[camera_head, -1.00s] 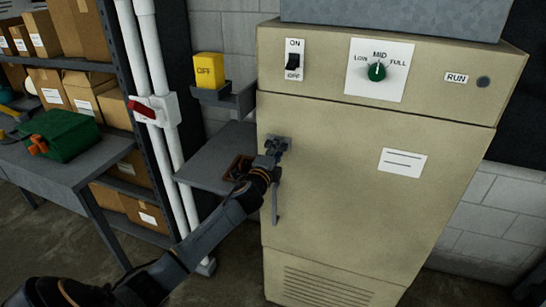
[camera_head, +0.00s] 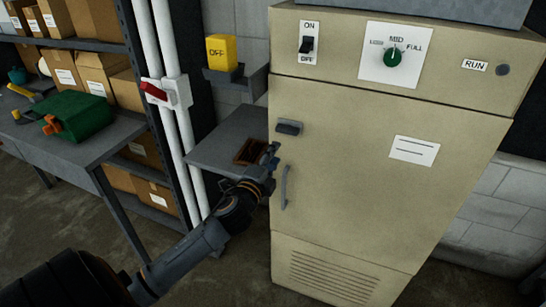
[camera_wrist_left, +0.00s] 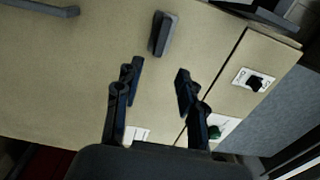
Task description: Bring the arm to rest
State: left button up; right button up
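My left arm reaches in from the lower left in the head view. Its left gripper (camera_head: 270,156) is in front of the left edge of the beige cabinet (camera_head: 350,160), below and left of a small dark latch (camera_head: 289,128) on the cabinet door. In the left wrist view the gripper's fingers (camera_wrist_left: 158,70) are spread with nothing between them. The latch (camera_wrist_left: 164,34) lies beyond the fingertips, apart from them. My right gripper is in neither view.
A vertical door handle (camera_head: 284,187) is just right of the gripper. A grey side shelf (camera_head: 215,150) with a brown tray (camera_head: 250,152) is behind it.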

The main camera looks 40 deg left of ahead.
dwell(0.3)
pick_arm(q)
notch_tip(320, 180, down, 20)
jog(key=s+n+g, duration=0.3)
jog(key=g, duration=0.1)
jog(key=s+d+f+n+g+h, duration=0.1)
jog(key=s+f+g, duration=0.1)
jog(key=s+f, duration=0.35)
jog(key=s+d+f+n+g+b, duration=0.1)
jog(key=s+f+n, duration=0.1)
jog(key=f, duration=0.7)
jog(key=s+d+f+n+g+h, duration=0.15)
jog(key=s+f, duration=0.25)
jog(key=f, duration=0.4)
jog(key=s+d+f+n+g, duration=0.1)
jog(key=s+d+f, duration=0.3)
jog(key=s, duration=0.7)
jog(key=s+d+f+n+g+h, duration=0.1)
jog(key=s+d+f+g, duration=0.3)
jog(key=s+f, duration=0.5)
jog(key=s+d+f+n+g, duration=0.3)
jog(key=s+f, duration=0.4)
jog(key=s, duration=0.7)
jog(key=shift+s+d+b, duration=0.25)
jog(key=shift+d+b, duration=0.15)
jog(key=shift+b, duration=0.05)
jog(key=shift+f+n+h, duration=0.1)
jog(key=shift+n+h, duration=0.15)
